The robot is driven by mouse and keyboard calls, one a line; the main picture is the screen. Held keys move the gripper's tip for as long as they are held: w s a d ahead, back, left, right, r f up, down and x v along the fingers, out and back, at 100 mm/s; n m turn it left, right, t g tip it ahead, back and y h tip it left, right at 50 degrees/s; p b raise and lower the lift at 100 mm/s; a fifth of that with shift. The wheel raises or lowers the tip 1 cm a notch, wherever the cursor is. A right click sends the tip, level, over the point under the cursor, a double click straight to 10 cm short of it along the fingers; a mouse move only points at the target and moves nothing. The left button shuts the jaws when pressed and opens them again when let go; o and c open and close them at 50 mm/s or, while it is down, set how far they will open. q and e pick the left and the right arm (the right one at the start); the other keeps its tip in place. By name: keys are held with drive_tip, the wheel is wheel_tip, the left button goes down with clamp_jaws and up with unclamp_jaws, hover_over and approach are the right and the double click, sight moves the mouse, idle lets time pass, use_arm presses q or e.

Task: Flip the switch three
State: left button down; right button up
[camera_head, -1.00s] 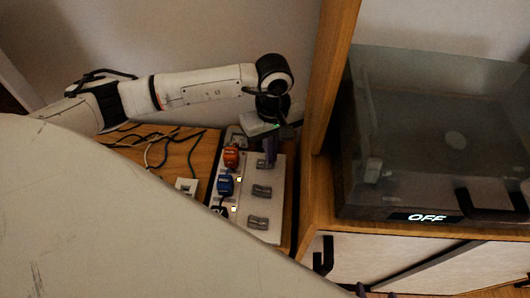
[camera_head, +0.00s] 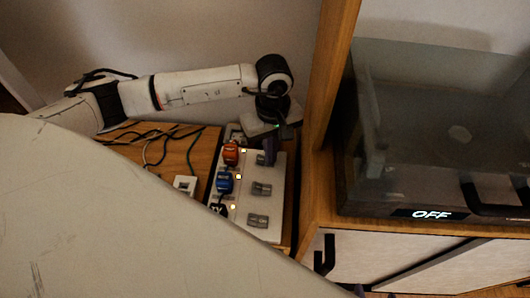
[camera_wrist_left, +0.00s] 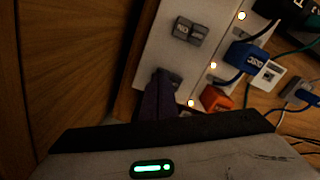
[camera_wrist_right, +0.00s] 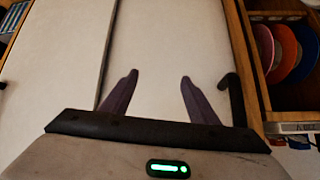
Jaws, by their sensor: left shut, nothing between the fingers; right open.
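A pale power strip (camera_head: 240,222) with grey rocker switches lies on the wooden surface. In the head view the switches show as a far one (camera_head: 261,159), a middle one (camera_head: 261,188) and a near one (camera_head: 258,220). Small indicator lights beside them glow. My left gripper (camera_head: 269,152) is shut and empty, its purple fingertips down at the far switch. In the left wrist view the fingertips (camera_wrist_left: 163,88) touch or nearly touch that switch (camera_wrist_left: 174,78), partly hiding it; another switch (camera_wrist_left: 190,32) is clear. My right gripper (camera_wrist_right: 157,80) is open and empty before pale cabinet fronts.
An orange plug (camera_head: 231,154) and a blue plug (camera_head: 225,183) sit in the strip, with loose cables (camera_head: 165,145) to the left. A wooden post (camera_head: 330,75) stands right of my left gripper. A dark-lidded device (camera_head: 440,140) reading OFF stands on the cabinet.

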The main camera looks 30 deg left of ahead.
use_arm(q)
drive_tip(key=shift+r+p, duration=1.7)
drive_tip(key=shift+r, duration=1.2)
drive_tip(key=shift+r+p, duration=0.35)
drive_tip(key=shift+r, duration=0.3)
